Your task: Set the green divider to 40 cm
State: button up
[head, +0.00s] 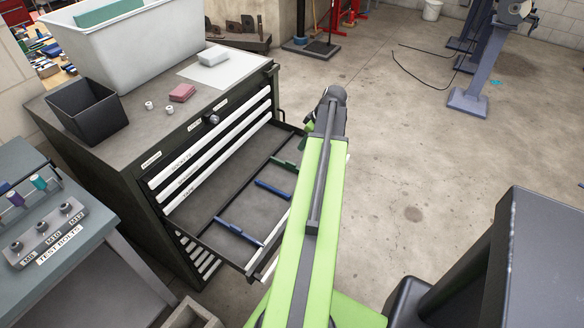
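The green divider (284,164) lies in the open drawer (205,209) of a dark tool cabinet, toward the drawer's far right end. My light green arm hides part of it. Two blue dividers are in the same drawer: one (273,190) near the middle and one (240,232) nearer the front left. My gripper (311,122) is at the far end of my arm, by the drawer's far right corner. It is mostly hidden by the wrist, and its fingers cannot be made out. I cannot tell whether it touches the green divider.
On the cabinet top (150,125) are a black bin (88,112), a white tub (135,50), a pink block (182,93) and a white block (213,56). A bench with test bolts (48,238) stands at left. The concrete floor (420,150) at right is mostly clear.

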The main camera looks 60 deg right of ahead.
aim_at(293, 164)
jog(key=b+x, duration=1.1)
jog(key=x, duration=0.2)
jog(key=shift+s+f, duration=0.1)
jog(key=shift+f, duration=0.15)
jog(key=shift+w+f+b, duration=0.25)
jog(key=shift+b, duration=0.05)
jog(key=shift+r, duration=0.1)
grip_shut()
